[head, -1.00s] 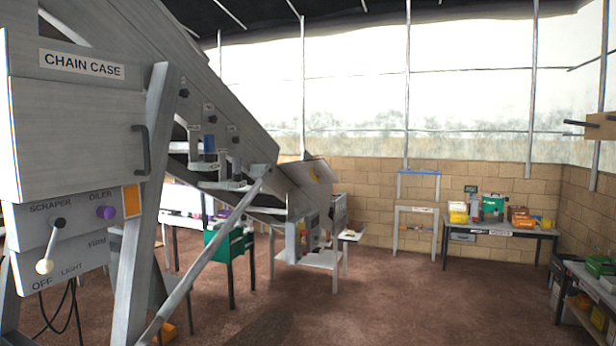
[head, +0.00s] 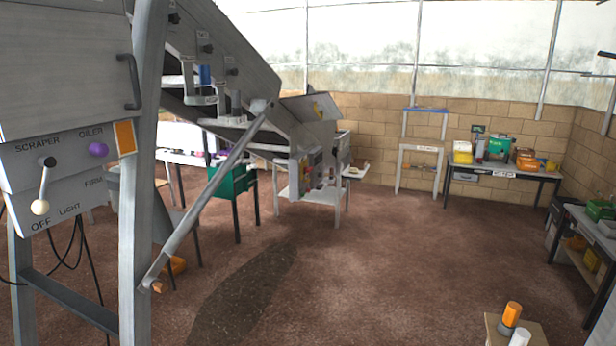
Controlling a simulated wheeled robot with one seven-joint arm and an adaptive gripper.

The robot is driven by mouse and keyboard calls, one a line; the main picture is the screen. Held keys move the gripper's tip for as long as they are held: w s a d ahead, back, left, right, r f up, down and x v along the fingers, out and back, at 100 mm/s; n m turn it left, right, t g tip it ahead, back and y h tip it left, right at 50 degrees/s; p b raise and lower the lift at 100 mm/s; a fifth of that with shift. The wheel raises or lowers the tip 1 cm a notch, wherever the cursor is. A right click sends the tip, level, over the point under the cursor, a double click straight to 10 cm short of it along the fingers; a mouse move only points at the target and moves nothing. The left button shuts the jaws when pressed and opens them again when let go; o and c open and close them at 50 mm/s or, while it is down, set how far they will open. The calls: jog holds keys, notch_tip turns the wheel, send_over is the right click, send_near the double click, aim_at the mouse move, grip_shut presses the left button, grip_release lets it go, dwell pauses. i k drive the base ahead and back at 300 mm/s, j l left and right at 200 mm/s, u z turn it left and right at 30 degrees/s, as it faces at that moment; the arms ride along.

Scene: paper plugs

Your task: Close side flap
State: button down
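A large grey sloping machine (head: 225,60) runs from the upper left down to the middle of the head view. A grey case door (head: 60,70) with a dark handle (head: 131,82) is at the left and looks shut. My gripper is not in view.
A control panel with a white-knobbed lever (head: 40,207) is at left. A slanting grey brace (head: 205,200) reaches low in front of the machine. A green box (head: 229,180) stands beneath it. A small stand (head: 535,335) holds orange and white items at bottom right. The brown floor (head: 370,260) is open.

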aim_at(318, 107)
jog(key=i+z, duration=0.4)
jog(key=i, duration=1.5)
